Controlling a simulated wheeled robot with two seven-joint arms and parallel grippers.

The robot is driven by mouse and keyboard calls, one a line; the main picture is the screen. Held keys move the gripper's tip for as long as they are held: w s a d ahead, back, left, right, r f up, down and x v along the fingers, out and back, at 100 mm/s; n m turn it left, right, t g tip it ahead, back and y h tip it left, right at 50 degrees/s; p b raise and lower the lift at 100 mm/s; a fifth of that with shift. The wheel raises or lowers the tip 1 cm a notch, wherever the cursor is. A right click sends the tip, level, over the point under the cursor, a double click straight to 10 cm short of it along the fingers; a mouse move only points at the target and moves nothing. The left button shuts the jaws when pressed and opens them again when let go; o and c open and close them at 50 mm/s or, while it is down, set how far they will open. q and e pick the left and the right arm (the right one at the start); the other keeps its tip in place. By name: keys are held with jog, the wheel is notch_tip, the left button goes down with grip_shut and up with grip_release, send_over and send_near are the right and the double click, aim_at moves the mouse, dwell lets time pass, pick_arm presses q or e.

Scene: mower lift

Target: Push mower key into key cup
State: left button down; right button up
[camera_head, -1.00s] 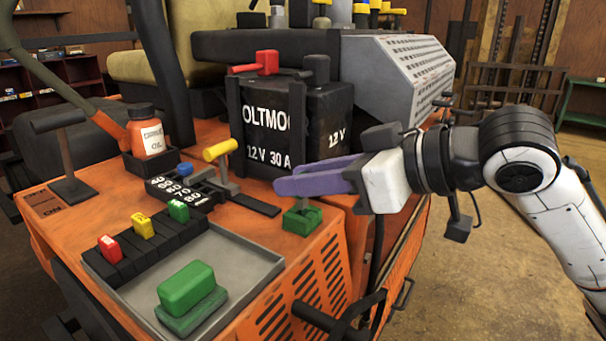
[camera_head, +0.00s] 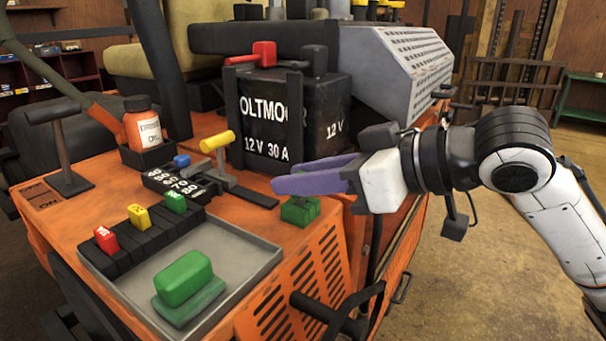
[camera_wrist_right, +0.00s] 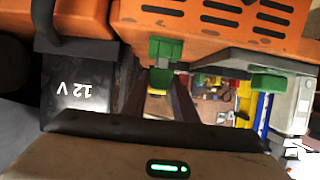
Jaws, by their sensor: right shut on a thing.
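My right gripper (camera_head: 274,184) has purple fingers and reaches in from the right, low over the orange mower deck (camera_head: 235,212). Its fingertips sit just above and left of a small green block, which looks like the key cup (camera_head: 300,210). In the right wrist view, the fingers (camera_wrist_right: 160,82) are closed around a small green piece, apparently the mower key (camera_wrist_right: 159,77). The green cup-like block (camera_wrist_right: 165,48) is close beyond it. The fingers hide the key in the head view, and I cannot tell whether it touches the cup. My left gripper is not in view.
A black battery (camera_head: 318,115) stands close behind the fingers. A yellow-handled lever (camera_head: 217,141) is to their left. A grey tray (camera_head: 255,263) with a green block (camera_head: 184,278) lies in front. An orange bottle (camera_head: 142,127) and coloured switches (camera_head: 140,217) are farther left.

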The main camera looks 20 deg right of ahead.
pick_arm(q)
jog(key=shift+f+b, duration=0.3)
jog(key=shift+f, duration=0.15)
pick_arm(e)
jog(key=shift+f, duration=0.6)
jog(key=o, duration=1.1)
jog(key=shift+s+d+r, duration=0.1)
jog(key=shift+s+d, duration=0.1)
pick_arm(q)
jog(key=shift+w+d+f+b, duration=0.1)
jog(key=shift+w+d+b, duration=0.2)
jog(key=shift+b, duration=0.55)
pick_arm(e)
jog(key=v, duration=0.9)
jog(key=shift+s+d, duration=0.15)
jog(key=shift+s, duration=0.1)
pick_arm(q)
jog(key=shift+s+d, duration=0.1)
pick_arm(e)
jog(key=shift+r, duration=0.1)
